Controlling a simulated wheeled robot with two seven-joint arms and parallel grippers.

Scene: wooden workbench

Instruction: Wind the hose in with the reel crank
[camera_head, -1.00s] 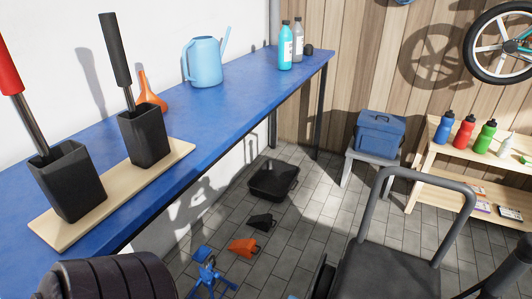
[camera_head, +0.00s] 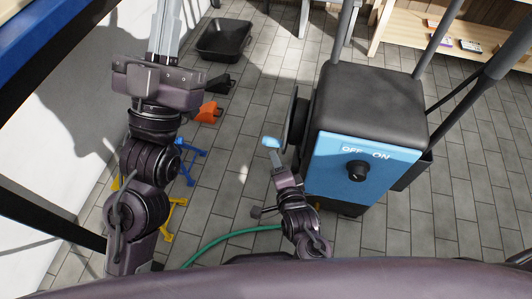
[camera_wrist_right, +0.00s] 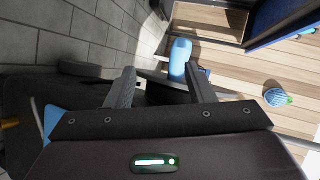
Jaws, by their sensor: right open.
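The blue-fronted machine (camera_head: 360,172) with an OFF/ON knob stands on the floor. The dark reel disc (camera_head: 294,124) is on its left side. The blue crank grip (camera_head: 271,142) sticks out left of the reel; it also shows in the right wrist view (camera_wrist_right: 180,54), just beyond the fingers. My right gripper (camera_head: 277,163) is open close to the grip; its fingers are spread in the wrist view (camera_wrist_right: 158,84). The green hose (camera_head: 232,236) curves across the floor. My left gripper (camera_head: 167,32) is up at the left, away from the crank; its finger gap is unclear.
The blue workbench (camera_head: 40,30) edge is at the upper left. A black tray (camera_head: 226,38), an orange item (camera_head: 208,112) and blue and yellow stands (camera_head: 188,158) are on the floor at left. A wooden shelf (camera_head: 402,20) is at the back. Floor right of the machine is clear.

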